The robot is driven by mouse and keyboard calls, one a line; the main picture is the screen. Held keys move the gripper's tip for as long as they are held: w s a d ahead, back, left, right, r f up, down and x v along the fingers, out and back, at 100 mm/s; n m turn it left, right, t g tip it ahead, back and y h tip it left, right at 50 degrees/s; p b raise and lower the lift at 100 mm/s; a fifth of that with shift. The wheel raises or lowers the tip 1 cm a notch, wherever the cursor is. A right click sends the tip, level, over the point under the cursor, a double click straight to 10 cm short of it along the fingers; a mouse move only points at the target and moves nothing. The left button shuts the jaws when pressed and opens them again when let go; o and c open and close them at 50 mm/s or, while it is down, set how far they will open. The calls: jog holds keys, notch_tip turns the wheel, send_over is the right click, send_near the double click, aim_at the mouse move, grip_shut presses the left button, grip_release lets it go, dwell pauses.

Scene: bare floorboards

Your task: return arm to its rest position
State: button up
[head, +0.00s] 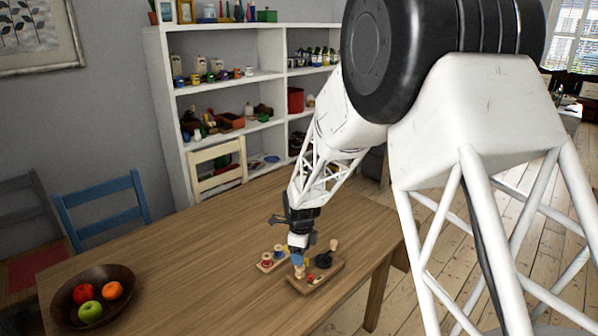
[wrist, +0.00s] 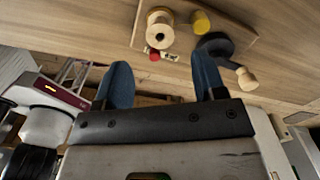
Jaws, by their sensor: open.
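My gripper (head: 298,262) is low over the wooden table (head: 190,255), by a small wooden board (head: 318,279) near the table's right end. In the wrist view my gripper (wrist: 162,60) has its two blue fingers spread, with nothing held between them. A pale wooden spool (wrist: 159,27) is beyond the fingertips on the board. A yellow cylinder (wrist: 201,22) and a dark round piece (wrist: 214,44) with a pale wooden knob (wrist: 247,79) are to the right. Whether a finger touches the dark piece is unclear.
A small board with a red spool (head: 267,259) and a blue spool (head: 279,251) lies left of my gripper. A bowl of fruit (head: 63,300) stands at the table's left. Chairs and a white shelf (head: 175,130) are behind. The table's middle is clear.

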jog(key=s+d+r+n+t, duration=0.1)
jog(key=s+d+r+n, duration=0.4)
jog(key=s+r, duration=0.45)
jog(key=s+d+r+n, duration=0.55)
jog(key=s+r, duration=0.25)
jog(key=r, duration=0.2)
jog(key=s+d+r+n, duration=0.2)
jog(key=s+n, duration=0.1)
jog(key=s, duration=0.5)
jog(key=s+d+r+n+t, duration=0.1)
jog(key=s+d+n, duration=0.1)
jog(key=s+n, duration=0.2)
jog(key=s+d+r+n, duration=0.2)
jog(key=s+d+n, duration=0.1)
jog(key=s, duration=0.8)
jog(key=shift+s+r+n+t, duration=0.3)
jog(key=shift+s+n, duration=0.05)
jog(key=shift+n, duration=0.1)
jog(key=shift+d, duration=0.1)
